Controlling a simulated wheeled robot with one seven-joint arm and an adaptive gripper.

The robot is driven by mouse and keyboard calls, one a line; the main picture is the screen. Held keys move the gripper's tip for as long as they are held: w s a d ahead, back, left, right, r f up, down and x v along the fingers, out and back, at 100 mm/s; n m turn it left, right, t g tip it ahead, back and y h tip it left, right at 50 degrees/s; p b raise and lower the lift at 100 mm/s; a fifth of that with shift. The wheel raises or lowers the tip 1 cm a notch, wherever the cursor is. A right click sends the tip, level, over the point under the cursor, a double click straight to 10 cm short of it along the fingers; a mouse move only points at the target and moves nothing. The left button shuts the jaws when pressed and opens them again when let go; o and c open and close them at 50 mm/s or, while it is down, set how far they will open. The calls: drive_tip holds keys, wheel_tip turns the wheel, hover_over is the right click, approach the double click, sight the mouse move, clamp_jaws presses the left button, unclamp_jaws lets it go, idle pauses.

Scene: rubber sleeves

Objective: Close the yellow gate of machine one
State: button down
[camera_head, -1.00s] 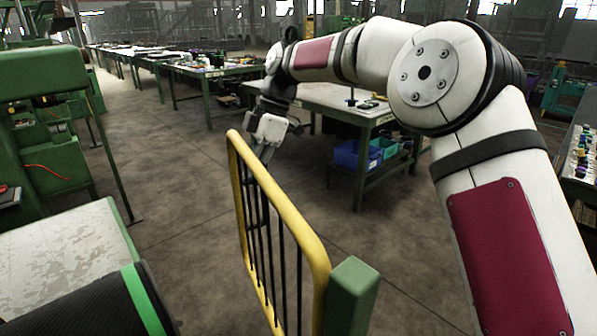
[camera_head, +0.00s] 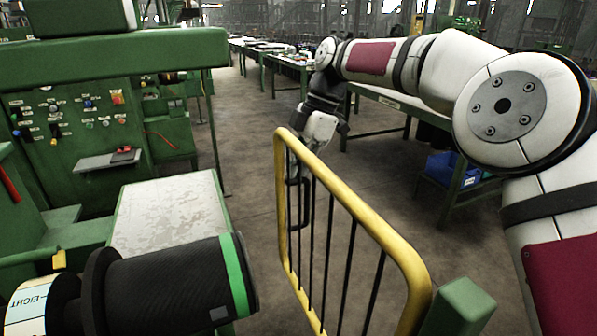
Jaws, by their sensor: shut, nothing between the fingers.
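The yellow gate (camera_head: 352,202) stands upright in the lower middle of the head view, a rounded yellow frame with dark vertical bars. Its near end is beside a green post (camera_head: 460,308) at the lower right. It stands away from the green machine (camera_head: 120,130) on the left, with open floor between. My gripper (camera_head: 300,205) is at the far end of the gate, pointing down behind it. Its fingers are shut and empty, partly seen through the bars. I cannot tell whether they touch the frame.
A black roller (camera_head: 165,285) with a green band lies at the lower left, beside a worn pale plate (camera_head: 172,215). A control panel with knobs faces the aisle. Green workbenches (camera_head: 375,132) and a blue bin (camera_head: 440,165) stand behind my arm. The floor (camera_head: 245,160) left of the gate is clear.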

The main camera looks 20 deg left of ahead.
drive_tip(key=shift+s+a, duration=0.35)
drive_tip(key=shift+d+v, duration=0.4)
drive_tip(key=shift+v, duration=3.95)
drive_tip(key=s+d+r+m+t+h+p, duration=0.1)
drive_tip(key=s+d+r+m, duration=0.15)
drive_tip(key=d+r, duration=0.2)
drive_tip(key=s+d+r+m+t+p, duration=0.2)
drive_tip(key=d+r+m, duration=0.1)
drive_tip(key=d+m, duration=0.15)
drive_tip(key=s+d+r+m+t+h+p, duration=0.25)
drive_tip(key=s+d+m, duration=0.6)
drive_tip(key=d, duration=0.65)
drive_tip(key=s+d+f+m+t+p, duration=0.1)
drive_tip(key=s+d+f+m, duration=0.2)
drive_tip(key=s+d+m, duration=0.3)
drive_tip(key=s+d+f+m+p, duration=0.2)
drive_tip(key=s+d+f+m, duration=0.2)
drive_tip(key=s+d, duration=0.6)
drive_tip(key=s+m, duration=0.1)
drive_tip(key=s, duration=0.4)
drive_tip(key=shift+s+f+m+t, duration=0.15)
drive_tip(key=shift+f+m+t, duration=0.05)
drive_tip(key=shift+m+t, duration=0.15)
drive_tip(key=shift+y, duration=0.25)
